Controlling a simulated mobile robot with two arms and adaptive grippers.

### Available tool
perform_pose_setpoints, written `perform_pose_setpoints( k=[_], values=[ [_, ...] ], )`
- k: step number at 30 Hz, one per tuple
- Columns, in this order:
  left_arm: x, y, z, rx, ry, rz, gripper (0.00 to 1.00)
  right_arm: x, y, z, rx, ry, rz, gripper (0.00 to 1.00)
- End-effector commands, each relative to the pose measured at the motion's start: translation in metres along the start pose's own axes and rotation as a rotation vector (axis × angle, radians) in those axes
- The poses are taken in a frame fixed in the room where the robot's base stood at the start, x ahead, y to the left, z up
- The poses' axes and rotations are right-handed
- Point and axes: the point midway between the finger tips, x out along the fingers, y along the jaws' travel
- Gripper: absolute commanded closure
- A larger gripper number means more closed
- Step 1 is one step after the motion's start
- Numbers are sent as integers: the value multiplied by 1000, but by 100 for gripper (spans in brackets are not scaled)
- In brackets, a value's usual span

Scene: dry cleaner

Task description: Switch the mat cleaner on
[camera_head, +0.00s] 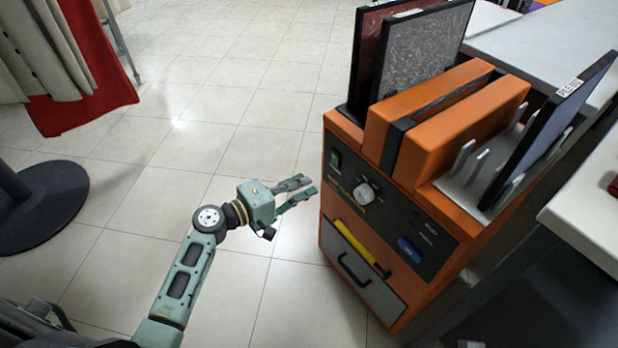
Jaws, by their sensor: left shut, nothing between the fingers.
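The mat cleaner (452,135) is an orange cabinet with a dark front panel, standing right of centre. The panel has a green switch (335,159) at its upper left, a white knob (364,193) and a blue control (409,249) at the lower right. I cannot tell which way the green switch is set. My left gripper (304,192) is shut and empty, just left of the panel in the picture, below the green switch. No contact with the machine shows. My right gripper is not in view.
Dark-framed mats (425,52) stand upright at the machine's back, and another panel (549,128) leans in its right rack. A drawer (366,272) with a yellow bar is below. White counters (590,205) flank the right. Open tiled floor (225,110) lies left, with a round black base (45,205).

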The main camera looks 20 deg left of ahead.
Motion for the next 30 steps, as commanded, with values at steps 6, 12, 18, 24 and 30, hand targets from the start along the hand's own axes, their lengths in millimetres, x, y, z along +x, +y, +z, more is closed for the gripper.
perform_pose_setpoints(
  k=[6, 12, 18, 24, 30],
  values=[
    [-37, -10, 0, 0, 2, -3, 100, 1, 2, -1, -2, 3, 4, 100],
    [-57, -14, 0, 1, 0, -1, 100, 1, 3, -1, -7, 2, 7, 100],
    [-62, -15, 0, 0, 1, 0, 100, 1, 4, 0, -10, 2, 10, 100],
    [-61, -15, 0, 0, 1, 0, 100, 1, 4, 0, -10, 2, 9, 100],
    [-61, -15, 0, 1, 1, 0, 100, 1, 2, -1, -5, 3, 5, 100]
  ],
)
